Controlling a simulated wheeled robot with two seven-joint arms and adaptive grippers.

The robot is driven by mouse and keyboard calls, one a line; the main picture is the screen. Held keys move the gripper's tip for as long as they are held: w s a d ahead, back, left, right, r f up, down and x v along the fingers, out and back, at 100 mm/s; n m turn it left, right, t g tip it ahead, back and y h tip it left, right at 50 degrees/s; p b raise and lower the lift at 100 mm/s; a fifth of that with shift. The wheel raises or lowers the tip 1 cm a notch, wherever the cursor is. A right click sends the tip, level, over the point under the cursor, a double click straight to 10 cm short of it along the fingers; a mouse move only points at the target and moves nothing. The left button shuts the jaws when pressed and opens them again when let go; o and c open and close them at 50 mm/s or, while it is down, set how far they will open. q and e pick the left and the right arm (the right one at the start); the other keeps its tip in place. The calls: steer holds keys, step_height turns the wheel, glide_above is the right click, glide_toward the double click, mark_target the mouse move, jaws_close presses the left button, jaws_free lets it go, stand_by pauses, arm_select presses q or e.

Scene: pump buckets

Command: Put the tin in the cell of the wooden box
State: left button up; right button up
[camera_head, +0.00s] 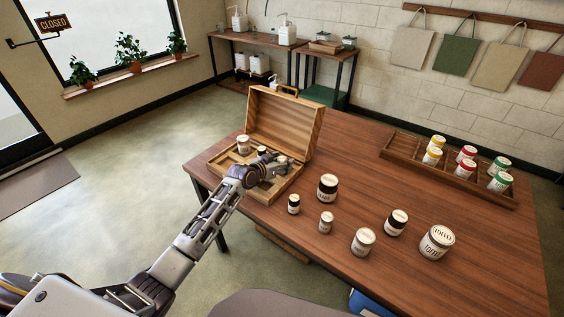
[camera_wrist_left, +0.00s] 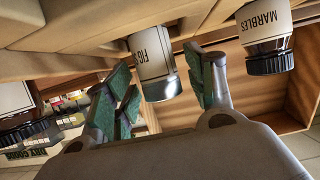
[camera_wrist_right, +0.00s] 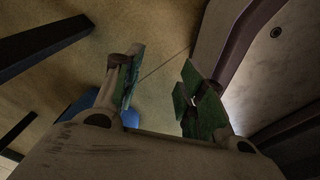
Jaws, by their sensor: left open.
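The open wooden box (camera_head: 227,170) stands at the table's near left corner, its lid raised at the back and its tray divided into cells. Tins stand in it, including one at the left (camera_head: 243,145). My left gripper (camera_head: 272,162) is over the box's right part, open.
Several loose jars stand on the table (camera_head: 330,280) right of the box, including a black-lidded one (camera_head: 327,187) and a large one (camera_head: 436,242). A long wooden rack (camera_head: 400,151) with coloured tins lies at the back right.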

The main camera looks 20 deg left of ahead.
arm_select(q)
steer(key=shift+s+a+r+p, duration=0.2)
steer(key=shift+s+r+p, duration=0.15)
steer(key=shift+s, duration=0.1)
steer(key=shift+p+v, duration=0.85)
steer(key=shift+v, duration=0.1)
steer(key=shift+s, duration=0.25)
steer(key=shift+s+a+r+p, duration=0.15)
steer(key=shift+s+r+p, duration=0.05)
steer(key=shift+p, duration=0.2)
steer(key=shift+s+a+r+p, duration=0.15)
steer(key=shift+s+p, duration=0.25)
steer(key=shift+s, duration=0.05)
steer(key=shift+p+v, duration=0.8)
steer(key=shift+v, duration=0.2)
steer(key=shift+p+v, duration=1.05)
steer(key=shift+v, duration=0.35)
steer(key=shift+p+v, duration=0.5)
steer(key=shift+v, duration=0.3)
arm_select(e)
steer(key=s+a+r, duration=0.6)
steer(key=r, duration=0.2)
steer(key=shift+a+g+y, duration=0.3)
steer(key=shift+y, duration=0.1)
